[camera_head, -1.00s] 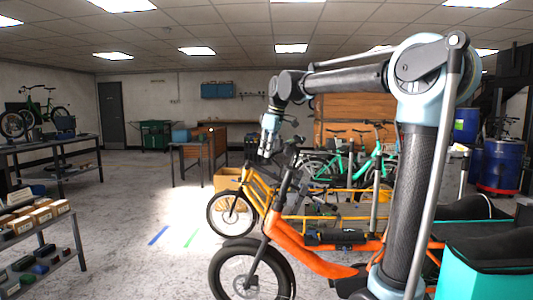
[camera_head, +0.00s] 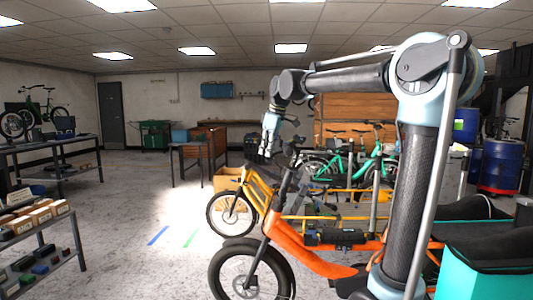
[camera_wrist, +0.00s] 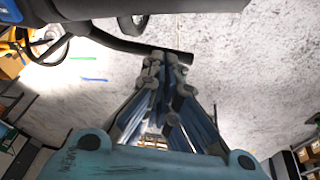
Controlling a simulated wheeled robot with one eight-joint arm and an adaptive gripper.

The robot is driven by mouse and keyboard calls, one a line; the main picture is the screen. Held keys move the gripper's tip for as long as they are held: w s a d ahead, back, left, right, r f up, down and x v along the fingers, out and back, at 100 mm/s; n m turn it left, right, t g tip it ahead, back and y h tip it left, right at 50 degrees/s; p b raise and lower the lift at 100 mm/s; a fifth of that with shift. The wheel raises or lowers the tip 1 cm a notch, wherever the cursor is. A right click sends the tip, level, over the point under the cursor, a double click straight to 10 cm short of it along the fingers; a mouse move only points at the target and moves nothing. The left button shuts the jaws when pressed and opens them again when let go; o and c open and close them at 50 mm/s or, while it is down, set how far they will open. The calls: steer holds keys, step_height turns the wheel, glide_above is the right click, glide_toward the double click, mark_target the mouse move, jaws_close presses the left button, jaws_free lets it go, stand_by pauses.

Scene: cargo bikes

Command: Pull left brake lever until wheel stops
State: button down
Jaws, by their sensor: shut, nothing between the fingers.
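The orange cargo bike (camera_head: 285,235) stands in front of my arm, its black front wheel (camera_head: 283,263) at the lower middle of the head view.
A yellow cargo bike (camera_head: 258,192) and a teal bike (camera_head: 345,167) stand behind the orange one. A shelf with boxes (camera_head: 38,217) is at the left, and a teal cargo box (camera_head: 485,268) at the lower right. The floor at centre left is clear.

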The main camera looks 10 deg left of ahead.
steer(key=shift+d+r, duration=0.15)
steer(key=shift+d, duration=0.35)
steer(key=w+v, duration=0.2)
steer(key=v, duration=1.1)
steer(key=shift+s+d+r, duration=0.25)
steer(key=shift+s+r, duration=0.05)
steer(key=shift+r, duration=0.2)
steer(key=s+d+f+m+h, duration=0.1)
steer(key=s+d+f+m, duration=0.4)
steer(key=d+f, duration=0.4)
steer(key=s+d+f+m, duration=0.2)
steer(key=s+d+f, duration=0.45)
steer(key=f, duration=0.45)
steer(key=s+d+f+m+h, duration=0.1)
steer(key=s+d+f+m, duration=0.3)
steer(key=s+d+f, duration=0.5)
steer(key=s+d+f+m, duration=0.1)
steer(key=s+f, duration=0.2)
steer(key=f, duration=0.3)
steer(key=s+d+f+m, duration=0.1)
steer(key=s+f, duration=0.1)
steer(key=f, duration=0.3)
steer(key=s+d+f+m+h, duration=0.1)
steer(key=s+d+f+m, duration=0.1)
steer(key=f, duration=0.4)
steer(key=shift+s+f, duration=0.3)
steer(key=shift+s, duration=0.6)
